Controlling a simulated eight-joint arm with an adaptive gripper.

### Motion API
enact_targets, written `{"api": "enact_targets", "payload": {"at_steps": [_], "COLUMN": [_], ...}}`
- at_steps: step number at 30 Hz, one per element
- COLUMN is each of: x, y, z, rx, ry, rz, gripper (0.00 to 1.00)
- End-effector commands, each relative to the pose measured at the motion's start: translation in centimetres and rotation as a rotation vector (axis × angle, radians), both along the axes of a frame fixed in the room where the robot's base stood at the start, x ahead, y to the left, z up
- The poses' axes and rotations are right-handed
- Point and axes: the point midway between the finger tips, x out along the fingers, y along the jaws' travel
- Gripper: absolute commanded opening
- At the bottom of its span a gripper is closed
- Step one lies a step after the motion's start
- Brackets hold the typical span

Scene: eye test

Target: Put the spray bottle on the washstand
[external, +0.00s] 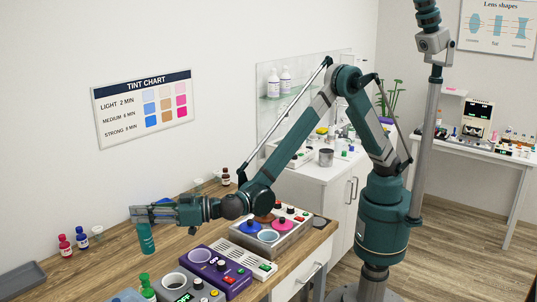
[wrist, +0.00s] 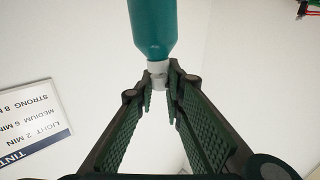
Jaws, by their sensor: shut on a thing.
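A teal bottle, the spray bottle (external: 146,238), hangs roughly upright below my gripper (external: 143,214) over the left part of the wooden bench. In the wrist view the bottle's teal body (wrist: 152,28) and its pale grey neck (wrist: 157,69) show at the top. My gripper (wrist: 160,97) is shut on the bottle at its neck end. I cannot tell whether the bottle's base touches the bench. A white cabinet (external: 338,172), which may be the washstand, stands behind my arm with a cup and small items on top. My arm hides part of it.
The wooden bench (external: 105,262) has free room on its left. Red and blue bottles (external: 72,243) stand near the wall, and a grey tray (external: 22,280) lies at the front left. A purple device (external: 215,271) and a dish unit (external: 270,232) fill the right side.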

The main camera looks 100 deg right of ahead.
Motion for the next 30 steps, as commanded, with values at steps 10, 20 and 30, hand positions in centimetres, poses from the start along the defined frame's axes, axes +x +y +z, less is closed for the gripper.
{"api": "enact_targets", "payload": {"at_steps": [10, 20, 30], "x": [0.0, -0.1, -1.3], "y": [0.0, -1.9, -9.5], "z": [0.0, 0.5, 2.4], "rx": [0.000, -0.001, -0.004], "ry": [0.000, 0.004, 0.016], "rz": [0.000, -0.001, -0.003], "gripper": [0.00, 0.00, 0.00]}}
